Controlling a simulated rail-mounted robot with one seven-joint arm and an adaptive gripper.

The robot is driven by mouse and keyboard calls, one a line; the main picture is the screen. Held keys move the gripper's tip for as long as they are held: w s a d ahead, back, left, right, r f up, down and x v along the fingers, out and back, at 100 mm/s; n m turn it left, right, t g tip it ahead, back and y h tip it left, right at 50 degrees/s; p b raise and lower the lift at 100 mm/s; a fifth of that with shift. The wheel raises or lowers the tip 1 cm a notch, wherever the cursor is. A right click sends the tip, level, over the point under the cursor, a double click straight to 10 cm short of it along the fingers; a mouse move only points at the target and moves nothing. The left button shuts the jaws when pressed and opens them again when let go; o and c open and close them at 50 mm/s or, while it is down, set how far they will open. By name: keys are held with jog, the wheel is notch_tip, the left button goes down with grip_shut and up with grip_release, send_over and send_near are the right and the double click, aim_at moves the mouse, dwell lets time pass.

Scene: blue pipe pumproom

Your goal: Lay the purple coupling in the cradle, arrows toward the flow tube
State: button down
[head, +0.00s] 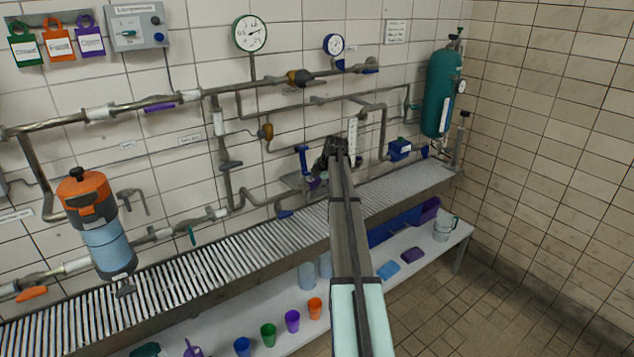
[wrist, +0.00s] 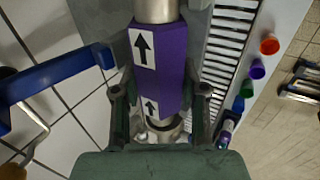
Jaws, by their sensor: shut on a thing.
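The purple coupling (wrist: 172,50) is a faceted purple sleeve with metal ends. Two black arrows on white labels show on it, both pointing up in the wrist view. My gripper (wrist: 160,105) is shut on it, one finger on each side. In the head view my gripper (head: 335,155) is at the wall pipework, and a bit of purple, likely the coupling (head: 314,184), shows below it. A white scaled tube, likely the flow tube (head: 352,134), stands just right of it. A grey bracket, perhaps the cradle (head: 294,181), is partly hidden; I cannot tell whether the coupling touches it.
A blue-handled lever (wrist: 55,75) is close to the left of my gripper; it also shows in the head view (head: 304,160). A slatted grating (head: 240,265) runs below the pipes. Several coloured cups stand on the lower shelf (head: 340,335).

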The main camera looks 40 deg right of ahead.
dwell(0.3)
jog(key=c, duration=0.5)
grip_release()
jog(key=shift+c, duration=0.2)
jog(key=shift+f, duration=0.1)
